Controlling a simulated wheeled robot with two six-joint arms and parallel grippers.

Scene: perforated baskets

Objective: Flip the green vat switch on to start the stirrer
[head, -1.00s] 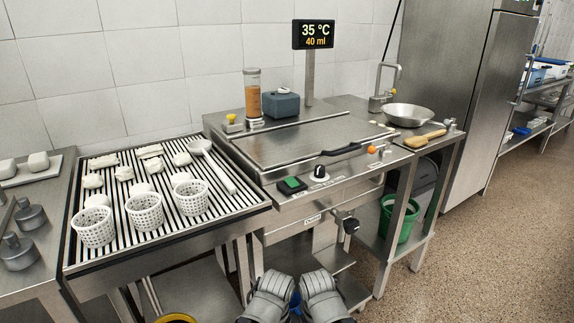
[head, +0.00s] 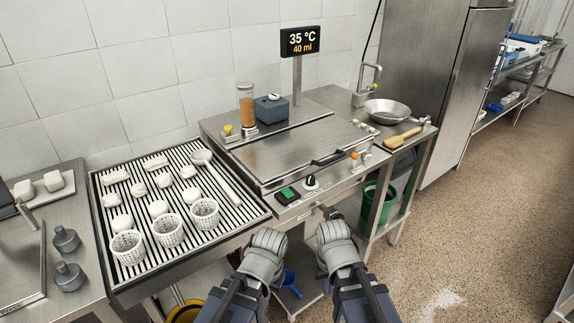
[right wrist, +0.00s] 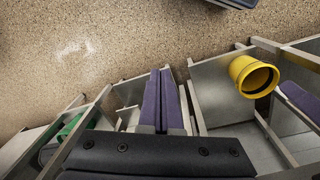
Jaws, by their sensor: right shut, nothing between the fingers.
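The green switch (head: 287,194) sits in a black housing on the front panel of the steel vat (head: 300,150), left of a black-and-white knob (head: 311,182). I cannot tell its position. A display (head: 300,41) above the vat reads 35 °C and 40 ml. My right gripper (right wrist: 160,85) is shut and empty in the right wrist view, over the floor and steel frames. In the head view, the end of my right arm (head: 335,242) is in front of and below the panel, apart from the switch. My left arm's end (head: 263,255) is beside it, its fingers hidden.
A slatted draining table (head: 240,205) with white baskets (head: 167,229) and white lumps stands left of the vat. A black valve handle (head: 330,212) juts below the panel. A steel bowl (head: 387,111) and green bucket (head: 377,201) are on the right. Floor (head: 470,220) there is clear.

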